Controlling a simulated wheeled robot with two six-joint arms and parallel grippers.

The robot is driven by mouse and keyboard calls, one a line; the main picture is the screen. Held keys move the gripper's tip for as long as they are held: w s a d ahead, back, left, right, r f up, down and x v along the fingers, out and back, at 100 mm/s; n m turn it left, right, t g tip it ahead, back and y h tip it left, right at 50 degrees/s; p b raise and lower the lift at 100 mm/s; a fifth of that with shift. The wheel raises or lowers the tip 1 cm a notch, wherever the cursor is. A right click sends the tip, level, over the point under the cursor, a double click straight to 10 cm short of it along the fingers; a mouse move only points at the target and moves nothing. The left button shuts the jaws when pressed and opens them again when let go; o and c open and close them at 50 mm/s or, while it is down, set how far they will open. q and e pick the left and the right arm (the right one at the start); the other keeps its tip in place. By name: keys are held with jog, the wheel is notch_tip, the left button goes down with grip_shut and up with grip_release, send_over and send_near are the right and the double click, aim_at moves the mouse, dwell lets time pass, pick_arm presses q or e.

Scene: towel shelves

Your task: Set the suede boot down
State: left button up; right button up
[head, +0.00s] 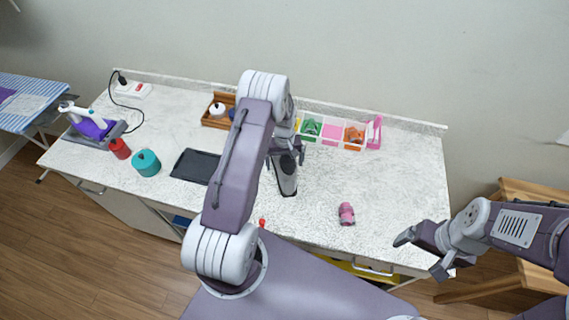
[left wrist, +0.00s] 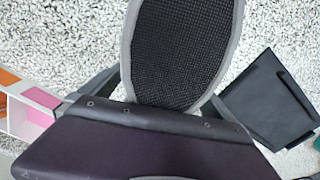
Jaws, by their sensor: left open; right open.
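The suede boot (head: 287,180) is a dark grey shape at the middle of the counter, partly hidden by my left arm. Its lower end appears to meet the counter top. In the left wrist view a black mesh oval with a grey rim (left wrist: 182,45), apparently part of the boot, is seen close up. My left gripper (head: 292,155) is open at the boot's upper part, its fingers largely hidden by my arm. My right gripper (head: 421,251) is open and empty at the counter's front right edge.
A dark tray (head: 195,166) lies left of the boot. A pink item (head: 346,213) is to the right. A white divided bin (head: 330,133) and a wooden box (head: 217,120) stand behind. A teal pot (head: 146,162) and red can (head: 119,148) are left. The right counter is mostly clear.

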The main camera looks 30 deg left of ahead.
aim_at(286, 157)
pick_arm(q)
jog(key=shift+w+f, duration=0.1)
jog(key=shift+w, duration=0.2)
jog(key=c, duration=1.3)
jog(key=shift+s, duration=0.1)
jog(key=c, duration=0.6)
jog(key=shift+r, duration=0.25)
notch_tip(286, 157, up, 4)
jog(key=shift+f+b, duration=0.2)
jog(key=shift+b, duration=0.8)
jog(key=s+d+r+b, duration=0.1)
jog(key=s+d+r, duration=0.1)
jog(key=d, duration=0.3)
jog(key=s+d+r+b, duration=0.1)
jog(key=s+d+r, duration=0.2)
jog(key=d+r, duration=0.2)
jog(key=shift+d+b, duration=0.25)
jog(key=shift+b, duration=0.1)
pick_arm(e)
jog(key=f, duration=0.5)
jog(key=shift+w, duration=0.3)
